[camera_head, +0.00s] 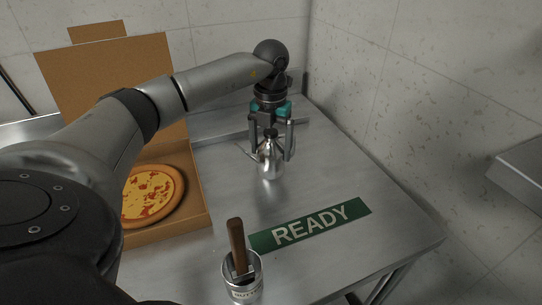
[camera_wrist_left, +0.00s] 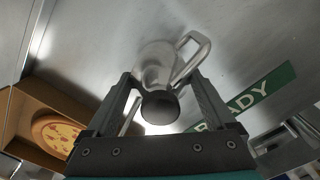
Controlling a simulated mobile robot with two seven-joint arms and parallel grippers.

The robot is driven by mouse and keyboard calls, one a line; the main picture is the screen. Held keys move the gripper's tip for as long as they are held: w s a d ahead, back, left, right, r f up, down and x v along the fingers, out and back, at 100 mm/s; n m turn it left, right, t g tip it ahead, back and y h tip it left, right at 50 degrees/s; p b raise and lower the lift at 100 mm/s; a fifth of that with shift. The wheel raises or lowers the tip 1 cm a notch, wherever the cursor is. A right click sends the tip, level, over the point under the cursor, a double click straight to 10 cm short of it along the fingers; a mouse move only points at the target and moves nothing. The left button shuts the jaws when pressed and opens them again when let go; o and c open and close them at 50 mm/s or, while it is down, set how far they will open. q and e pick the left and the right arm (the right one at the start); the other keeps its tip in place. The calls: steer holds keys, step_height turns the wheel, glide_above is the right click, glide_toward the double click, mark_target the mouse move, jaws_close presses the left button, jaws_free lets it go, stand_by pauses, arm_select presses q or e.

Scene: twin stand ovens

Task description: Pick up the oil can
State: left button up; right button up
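The oil can (camera_head: 270,168) is a shiny metal can with a thin spout and a looped handle. It stands upright on the steel table, towards the back. My left gripper (camera_head: 271,156) points down over it, with one finger on each side of its upper part. In the left wrist view the oil can (camera_wrist_left: 155,62) shows between the spread fingers of the left gripper (camera_wrist_left: 162,80), its handle towards the right finger. The fingers look apart from the body, with a gap clearest on the right. My right gripper is in neither view.
An open cardboard box (camera_head: 207,215) holding a pizza (camera_head: 150,193) lies left of the can. A green READY sign (camera_head: 311,224) lies in front of it. A metal tin (camera_head: 243,284) with a wooden-handled tool stands nearer. Walls close off the back and right.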

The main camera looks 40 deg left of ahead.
arm_select(q)
steer(key=shift+r, duration=0.1)
steer(key=c, duration=1.1)
steer(key=shift+o, duration=0.2)
